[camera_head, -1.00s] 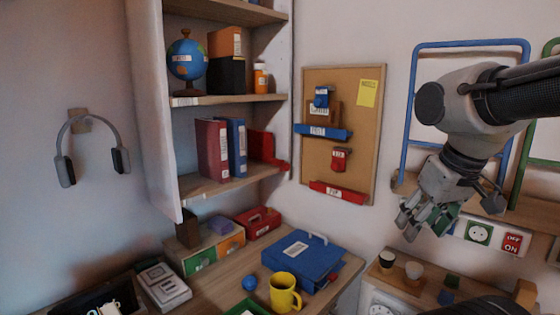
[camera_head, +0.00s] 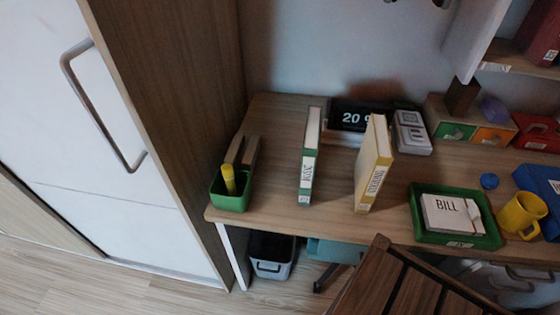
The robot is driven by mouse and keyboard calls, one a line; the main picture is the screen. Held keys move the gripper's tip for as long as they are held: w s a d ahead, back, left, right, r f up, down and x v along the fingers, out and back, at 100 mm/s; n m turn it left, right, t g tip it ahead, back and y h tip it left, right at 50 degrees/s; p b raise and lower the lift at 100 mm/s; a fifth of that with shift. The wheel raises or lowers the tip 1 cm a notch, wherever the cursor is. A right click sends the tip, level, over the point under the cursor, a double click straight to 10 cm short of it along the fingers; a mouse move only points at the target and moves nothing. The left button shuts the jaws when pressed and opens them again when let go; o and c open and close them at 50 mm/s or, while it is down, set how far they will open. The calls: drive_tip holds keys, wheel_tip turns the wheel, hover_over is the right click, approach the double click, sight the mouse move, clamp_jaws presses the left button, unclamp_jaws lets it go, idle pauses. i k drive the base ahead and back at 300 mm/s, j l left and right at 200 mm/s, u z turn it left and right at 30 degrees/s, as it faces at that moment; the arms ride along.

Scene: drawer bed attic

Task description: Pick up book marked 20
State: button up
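A green and white book (camera_head: 309,158) stands upright on the desk, its spine label too small to read surely. A yellow book (camera_head: 374,165) with a white spine label stands upright to its right, slightly tilted. A black object with the white digits "20" (camera_head: 352,117) sits behind and between the two books; it looks like a display, partly hidden by the yellow book. I cannot read a 20 on either book. My gripper is not in view now.
The desk (camera_head: 277,125) also holds a green cup (camera_head: 232,192) with a yellow marker, a grey device (camera_head: 411,133), a green tray (camera_head: 430,236) with a "BILL" paper, and a yellow mug (camera_head: 522,214). A wooden chair (camera_head: 400,285) stands in front. A tall cabinet is at left.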

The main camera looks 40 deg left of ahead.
sight(310, 142)
drive_tip(key=j+u, duration=0.1)
drive_tip(key=u, duration=0.85)
drive_tip(key=i+j+u, duration=0.1)
drive_tip(key=u, duration=0.35)
drive_tip(key=k+j, duration=0.15)
drive_tip(key=j, duration=0.2)
drive_tip(key=k+j, duration=0.35)
drive_tip(key=j, duration=0.3)
drive_tip(key=u, duration=0.05)
